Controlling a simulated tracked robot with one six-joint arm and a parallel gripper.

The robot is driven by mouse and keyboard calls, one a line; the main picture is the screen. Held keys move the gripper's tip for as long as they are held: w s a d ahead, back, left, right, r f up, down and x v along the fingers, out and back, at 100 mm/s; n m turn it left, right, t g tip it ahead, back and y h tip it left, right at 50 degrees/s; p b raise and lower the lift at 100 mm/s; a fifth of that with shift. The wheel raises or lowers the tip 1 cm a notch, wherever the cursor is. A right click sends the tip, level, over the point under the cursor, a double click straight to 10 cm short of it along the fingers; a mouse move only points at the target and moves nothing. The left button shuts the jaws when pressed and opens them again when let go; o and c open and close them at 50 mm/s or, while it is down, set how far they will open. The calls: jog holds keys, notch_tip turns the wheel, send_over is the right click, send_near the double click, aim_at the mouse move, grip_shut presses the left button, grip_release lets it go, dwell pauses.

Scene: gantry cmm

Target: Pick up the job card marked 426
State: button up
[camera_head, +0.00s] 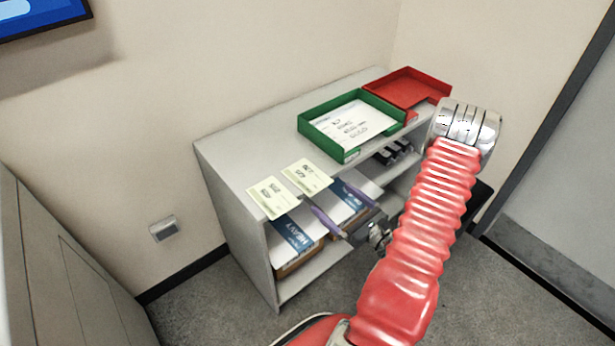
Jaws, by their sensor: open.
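Two pale yellow-green cards lie side by side at the front left of the grey shelf unit's top (240,150). One is the left card (272,197) and the other the right card (306,176). Both carry dark handwritten marks too small to read surely, so I cannot tell which is 426. Both seem to reach the front edge of the top. My gripper (323,195), with two purple fingers, is open and empty. It appears just in front of the shelf's front edge, close to the right card. My red-sleeved arm hides part of the shelf's right side.
A green tray (345,155) holding a white written sheet (354,126) and a red tray (442,84) stand farther back on the top. Blue-and-white packs (292,236) fill the shelf below. A wall is behind. Grey floor (225,310) is open in front.

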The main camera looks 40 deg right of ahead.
jog(key=shift+w, duration=0.2)
jog(key=w, duration=0.5)
jog(key=shift+w+f, duration=0.1)
jog(key=shift+f, duration=0.05)
dwell(0.3)
dwell(0.4)
jog(key=c, duration=1)
jog(key=shift+r, duration=5)
